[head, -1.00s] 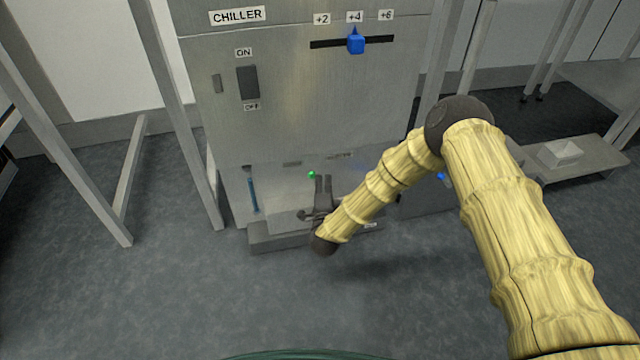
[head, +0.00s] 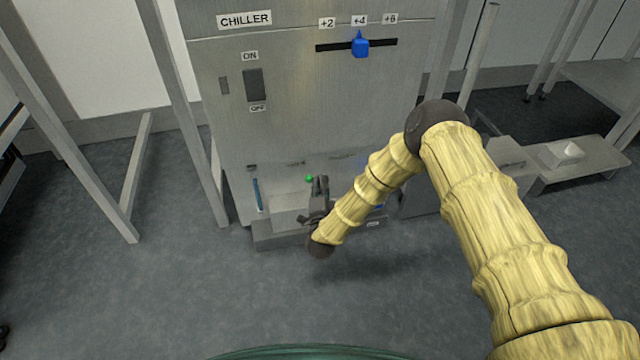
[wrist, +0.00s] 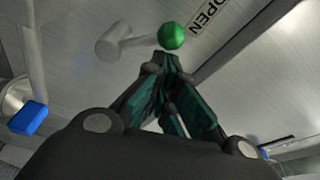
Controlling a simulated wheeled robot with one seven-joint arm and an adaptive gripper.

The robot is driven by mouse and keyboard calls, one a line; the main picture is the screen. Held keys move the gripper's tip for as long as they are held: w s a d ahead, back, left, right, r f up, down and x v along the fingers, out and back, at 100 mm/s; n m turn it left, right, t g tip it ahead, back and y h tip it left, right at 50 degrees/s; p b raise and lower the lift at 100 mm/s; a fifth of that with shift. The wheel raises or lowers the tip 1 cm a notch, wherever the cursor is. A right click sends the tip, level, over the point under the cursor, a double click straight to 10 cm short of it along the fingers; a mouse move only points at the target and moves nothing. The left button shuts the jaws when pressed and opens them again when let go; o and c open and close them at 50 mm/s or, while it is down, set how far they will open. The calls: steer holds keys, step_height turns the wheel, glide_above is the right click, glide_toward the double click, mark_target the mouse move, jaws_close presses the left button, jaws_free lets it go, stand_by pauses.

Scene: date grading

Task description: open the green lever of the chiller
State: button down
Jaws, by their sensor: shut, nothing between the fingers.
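The chiller (head: 310,110) is a tall grey metal cabinet with its name label at the top. Its green lever knob (head: 309,179) is low on the front. In the wrist view the green knob (wrist: 171,36) sits at the end of a grey lever arm (wrist: 125,43), beside an OPEN label (wrist: 210,14). My gripper (head: 320,182) is at the chiller's lower front, close beside the knob. In the wrist view my gripper (wrist: 166,62) is shut and empty, its fingertips just below the knob. I cannot tell whether they touch it.
A blue slider (head: 360,45) and a dark on/off switch (head: 254,84) are higher on the chiller. A blue handle (wrist: 28,118) is at the left in the wrist view. Metal frame legs (head: 185,120) stand left; a low shelf (head: 590,165) is right. The front floor is clear.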

steer(key=s+d+p, duration=0.4)
steer(key=s, duration=0.6)
steer(key=shift+s+d+r, duration=0.15)
steer(key=shift+s+d, duration=0.05)
steer(key=shift+s, duration=0.15)
stand_by(0.6)
